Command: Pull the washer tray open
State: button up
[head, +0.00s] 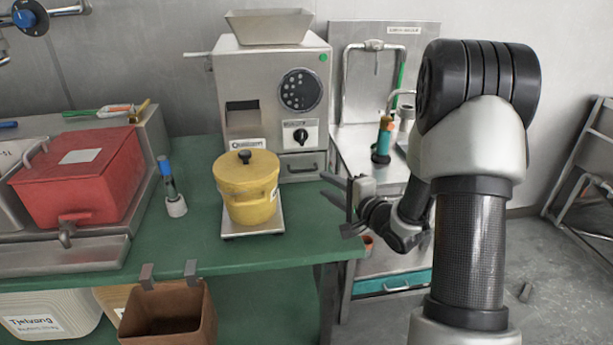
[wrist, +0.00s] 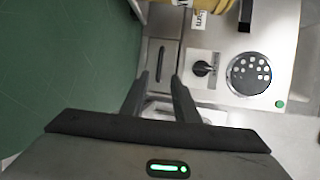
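A teal tray front (head: 368,286) with a pale bar handle (head: 397,288) sits low under the steel counter at the right; it looks shut and is probably the washer tray. My gripper (head: 340,205) is open and empty, above and left of that tray, near the right end of the green table. In the wrist view my gripper (wrist: 159,76) shows two parted fingers with nothing between them. Beyond the fingertips is the grinder's small steel drawer (wrist: 160,60). I cannot make out the teal tray in the wrist view.
The steel grinder (head: 262,90) stands behind a yellow lidded pot (head: 248,190) on a scale. A red box (head: 85,180) is at the left. The steel counter (head: 362,150) holds a teal-and-orange bottle (head: 383,140). A brown bin (head: 168,315) hangs at the table's front edge (head: 255,267).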

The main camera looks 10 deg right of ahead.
aim_at(304, 171)
jog(key=b+x, duration=0.2)
jog(key=x, duration=0.9)
jog(key=shift+w, duration=0.15)
grip_shut()
